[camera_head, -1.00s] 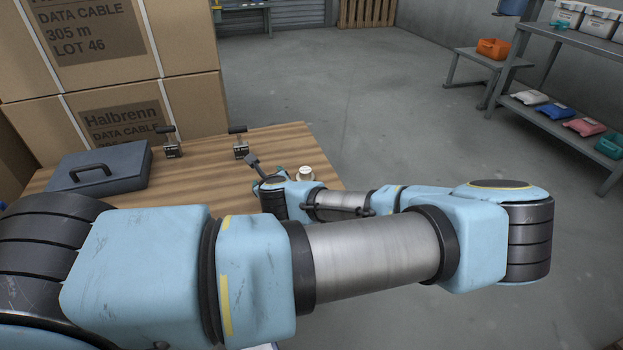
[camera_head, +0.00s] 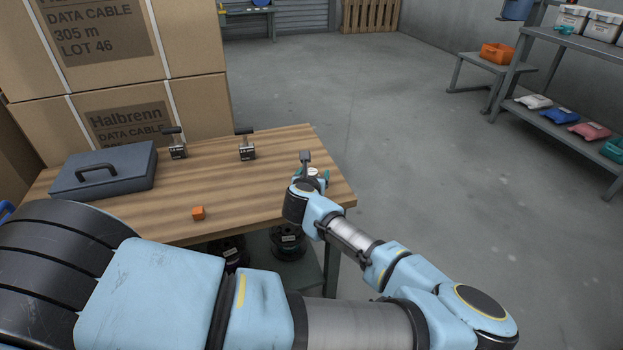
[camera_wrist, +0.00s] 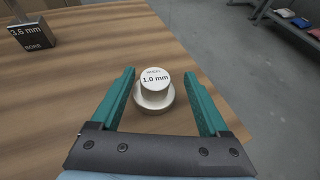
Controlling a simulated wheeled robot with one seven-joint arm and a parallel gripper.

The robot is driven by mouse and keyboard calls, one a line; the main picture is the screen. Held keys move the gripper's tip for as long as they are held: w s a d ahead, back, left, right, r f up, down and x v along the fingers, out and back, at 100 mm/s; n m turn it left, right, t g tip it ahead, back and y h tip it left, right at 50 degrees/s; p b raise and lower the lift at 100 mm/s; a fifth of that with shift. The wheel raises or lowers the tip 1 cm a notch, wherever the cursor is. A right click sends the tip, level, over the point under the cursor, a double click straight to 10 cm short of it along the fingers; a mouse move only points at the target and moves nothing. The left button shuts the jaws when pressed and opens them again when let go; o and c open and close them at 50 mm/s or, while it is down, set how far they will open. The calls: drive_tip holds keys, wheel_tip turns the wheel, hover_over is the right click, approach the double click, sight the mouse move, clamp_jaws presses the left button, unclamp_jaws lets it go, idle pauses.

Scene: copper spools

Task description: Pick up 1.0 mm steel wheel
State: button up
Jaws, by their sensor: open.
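The 1.0 mm wheel (camera_wrist: 154,92) stands on the wooden table in the wrist view, a pale round piece with a wider base and a label on top reading 1.0 mm; the smaller word above it is hard to read. My gripper (camera_wrist: 158,98) is open, with one teal finger on each side of the wheel and a gap to both. In the head view the wheel (camera_head: 313,171) shows only as a pale top, partly hidden by my gripper (camera_head: 312,178) at the table's right end.
The wooden table (camera_head: 150,212) also holds a blue-grey case (camera_head: 125,172), an orange cube (camera_head: 198,213) and two dark labelled blocks with handles (camera_head: 178,150) (camera_head: 247,151). One block (camera_wrist: 32,36) reads 3.6 mm in the wrist view. Dark spools (camera_head: 288,243) sit below the table. Cartons stand behind left.

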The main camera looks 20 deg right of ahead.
sight(313, 169)
drive_tip(key=x, duration=0.4)
drive_tip(key=shift+w+a+f+p, duration=0.1)
drive_tip(key=shift+w+a+p, duration=0.05)
drive_tip(key=shift+w+p, duration=0.2)
clamp_jaws()
idle(0.4)
